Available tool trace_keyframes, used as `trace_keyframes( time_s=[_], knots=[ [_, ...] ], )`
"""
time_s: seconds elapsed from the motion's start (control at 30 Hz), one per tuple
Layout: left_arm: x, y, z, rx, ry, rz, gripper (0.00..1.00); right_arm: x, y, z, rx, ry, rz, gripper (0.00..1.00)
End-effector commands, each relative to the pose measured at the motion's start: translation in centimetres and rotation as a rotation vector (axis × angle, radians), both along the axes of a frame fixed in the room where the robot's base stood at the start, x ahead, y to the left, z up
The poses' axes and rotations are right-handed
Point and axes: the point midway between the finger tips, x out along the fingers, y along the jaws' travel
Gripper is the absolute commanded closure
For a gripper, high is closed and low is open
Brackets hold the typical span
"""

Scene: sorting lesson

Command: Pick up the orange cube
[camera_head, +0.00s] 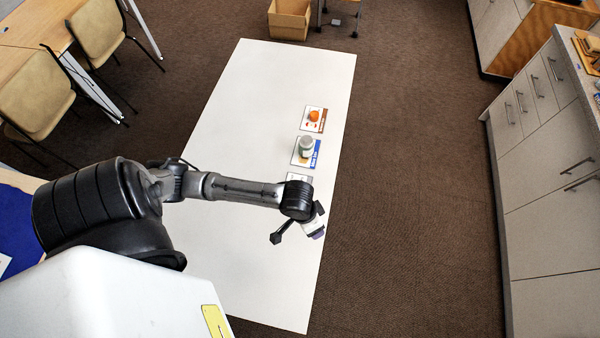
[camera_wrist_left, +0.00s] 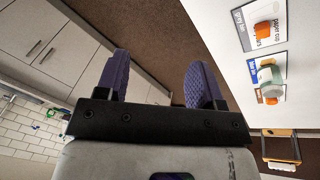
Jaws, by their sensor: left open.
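My left gripper (camera_head: 316,230) hangs over the near right edge of the white table in the head view. In the left wrist view its two purple fingers (camera_wrist_left: 160,72) are spread apart with nothing between them. An orange, block-like object (camera_wrist_left: 264,31), which looks like the orange cube, lies on a grey-edged card at the upper right of that view, clear of the fingers. In the head view my arm hides that spot. A second orange object (camera_head: 314,116), rounder, sits on the brown-edged card farther up the table. My right gripper is not in view.
A pale jar-like container (camera_head: 306,145) stands on the blue-edged card (camera_head: 313,161) between the two orange objects. The white table (camera_head: 240,120) is bare on its left. Cabinets (camera_head: 550,200) stand to the right beyond open floor, and a box (camera_head: 289,20) is at the back.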

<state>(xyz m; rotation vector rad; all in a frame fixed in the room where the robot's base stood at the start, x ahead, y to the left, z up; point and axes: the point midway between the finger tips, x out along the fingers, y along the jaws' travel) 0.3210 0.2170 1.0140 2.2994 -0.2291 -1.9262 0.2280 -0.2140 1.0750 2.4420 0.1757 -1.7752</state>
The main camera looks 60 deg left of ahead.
Motion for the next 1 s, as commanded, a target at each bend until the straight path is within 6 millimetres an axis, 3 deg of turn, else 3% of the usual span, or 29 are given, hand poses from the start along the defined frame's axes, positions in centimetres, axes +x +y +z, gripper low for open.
trace_keyframes(
  time_s=[0.03, 0.2, 0.4, 0.5, 0.67, 1.0],
  knots=[
    [1.3, 2.3, -4.0, 0.025, 0.035, 0.054, 0.38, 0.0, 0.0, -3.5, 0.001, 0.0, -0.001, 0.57],
    [3.9, 9.8, -9.3, 0.069, 0.156, 0.322, 0.38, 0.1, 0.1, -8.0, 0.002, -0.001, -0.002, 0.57],
    [5.8, 17.7, -11.5, 0.11, 0.222, 0.62, 0.38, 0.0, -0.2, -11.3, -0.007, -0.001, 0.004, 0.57],
    [6.2, 20.1, -11.7, 0.119, 0.235, 0.72, 0.38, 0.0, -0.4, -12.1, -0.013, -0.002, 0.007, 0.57],
    [6.4, 21.9, -12.8, 0.121, 0.245, 0.798, 0.38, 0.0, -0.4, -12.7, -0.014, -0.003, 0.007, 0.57],
    [6.4, 22.0, -18.3, 0.122, 0.246, 0.806, 0.38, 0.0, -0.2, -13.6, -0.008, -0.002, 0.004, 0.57]
  ],
)
